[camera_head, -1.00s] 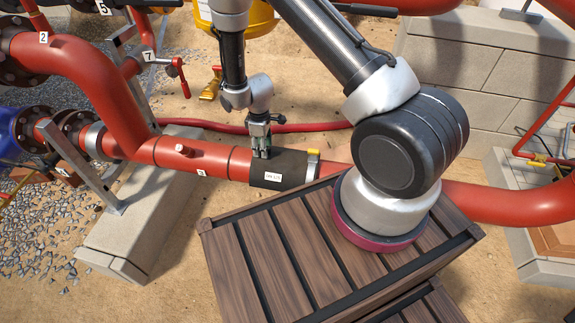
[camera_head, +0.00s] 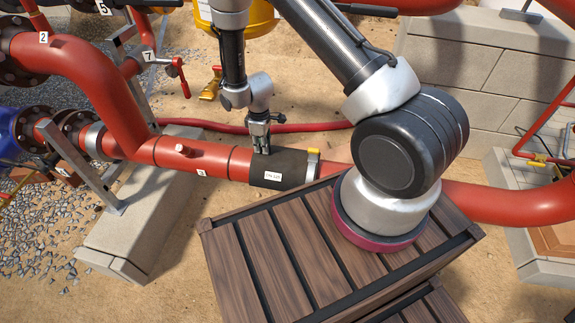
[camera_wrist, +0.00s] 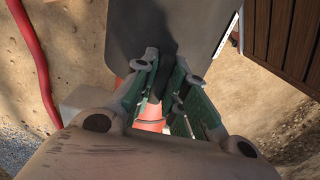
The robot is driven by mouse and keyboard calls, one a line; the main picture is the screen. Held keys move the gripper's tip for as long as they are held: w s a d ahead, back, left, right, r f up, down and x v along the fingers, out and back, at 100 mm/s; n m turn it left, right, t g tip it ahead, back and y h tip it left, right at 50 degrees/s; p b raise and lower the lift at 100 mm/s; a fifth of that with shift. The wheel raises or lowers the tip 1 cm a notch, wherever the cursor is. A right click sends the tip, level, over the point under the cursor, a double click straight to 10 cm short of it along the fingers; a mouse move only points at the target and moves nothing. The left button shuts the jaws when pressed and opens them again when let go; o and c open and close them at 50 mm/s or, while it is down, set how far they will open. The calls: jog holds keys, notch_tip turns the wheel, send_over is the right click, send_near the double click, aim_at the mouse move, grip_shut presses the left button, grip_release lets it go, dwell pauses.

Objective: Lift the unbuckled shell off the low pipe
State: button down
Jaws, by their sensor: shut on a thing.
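In the wrist view the dark shell (camera_wrist: 205,28) runs in between the fingers (camera_wrist: 165,78). A bit of the red pipe (camera_wrist: 150,124) shows between them. The shell still lies along the pipe in the head view; any small gap under it cannot be told.
A slatted wooden crate (camera_head: 240,255) stands in front of the pipe. A concrete block (camera_head: 150,225) and metal bracket are at left. A red hose (camera_head: 310,126) lies behind, and a stone wall (camera_head: 480,70) is at right. Sandy ground is open behind the pipe.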

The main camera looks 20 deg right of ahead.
jog(key=shift+r, duration=0.55)
jog(key=shift+r, duration=3.15)
jog(key=c, duration=2)
grip_release()
grip_shut()
